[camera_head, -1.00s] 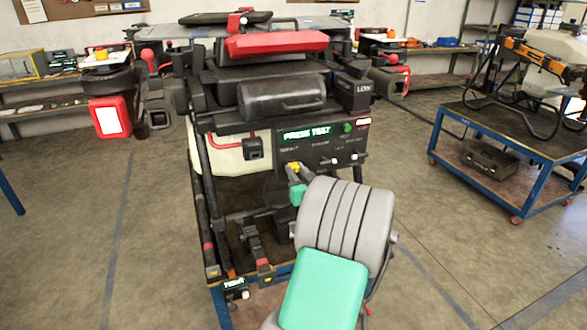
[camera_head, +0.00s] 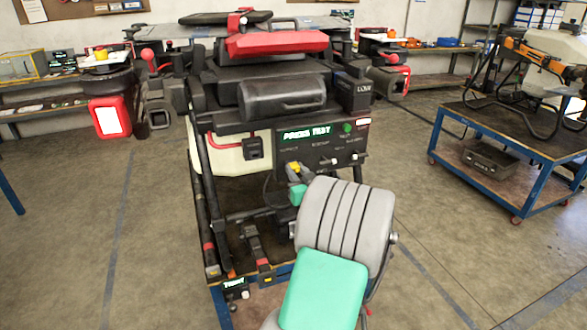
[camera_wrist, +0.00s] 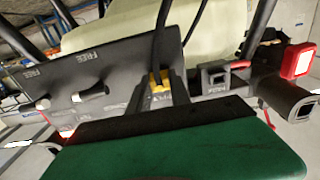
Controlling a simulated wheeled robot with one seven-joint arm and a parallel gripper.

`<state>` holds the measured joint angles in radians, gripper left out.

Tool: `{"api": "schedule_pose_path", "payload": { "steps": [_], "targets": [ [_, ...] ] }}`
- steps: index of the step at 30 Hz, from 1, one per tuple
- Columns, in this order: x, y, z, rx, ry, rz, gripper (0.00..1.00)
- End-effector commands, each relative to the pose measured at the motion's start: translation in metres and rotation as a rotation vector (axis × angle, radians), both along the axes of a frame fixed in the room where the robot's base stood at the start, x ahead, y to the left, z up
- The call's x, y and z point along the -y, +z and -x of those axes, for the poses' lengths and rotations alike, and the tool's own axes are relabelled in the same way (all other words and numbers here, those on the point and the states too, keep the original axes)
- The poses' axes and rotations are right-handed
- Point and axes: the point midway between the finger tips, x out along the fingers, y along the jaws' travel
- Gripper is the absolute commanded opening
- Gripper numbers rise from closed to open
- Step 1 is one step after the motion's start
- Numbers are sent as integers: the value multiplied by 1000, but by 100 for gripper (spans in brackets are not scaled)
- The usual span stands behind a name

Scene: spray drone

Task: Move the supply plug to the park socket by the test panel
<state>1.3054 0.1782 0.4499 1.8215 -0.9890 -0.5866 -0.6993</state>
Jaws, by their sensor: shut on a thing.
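The supply plug is a small yellow-topped plug (camera_head: 294,167) at the lower left of the dark test panel (camera_head: 322,152). In the wrist view the yellow plug (camera_wrist: 155,80) sits between my two dark fingers, beside the SUPPLY lettering, with a black cable running from it. My gripper (camera_wrist: 163,85) is shut on it, close against the panel. Whether the plug is seated in its socket is hidden by the fingers. The park socket (camera_wrist: 215,72), a dark square housing above PARK lettering, is just right of the plug in the wrist view and looks empty.
The panel display reads PRESS TEST beside a green button (camera_head: 347,128). White-tipped switches (camera_wrist: 95,92) stick out from the panel. A red-framed light (camera_wrist: 297,61) and a dark tube are right of the park socket. A pale tank (camera_head: 222,158) stands behind.

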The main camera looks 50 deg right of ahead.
Motion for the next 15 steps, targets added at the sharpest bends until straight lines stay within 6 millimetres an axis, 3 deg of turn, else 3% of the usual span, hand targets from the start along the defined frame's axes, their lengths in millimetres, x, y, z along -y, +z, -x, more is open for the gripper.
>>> {"api": "schedule_pose_path", "payload": {
  "steps": [15],
  "targets": [
    [-10, -1, 18, 0, -1, -1, 0]
  ]
}}
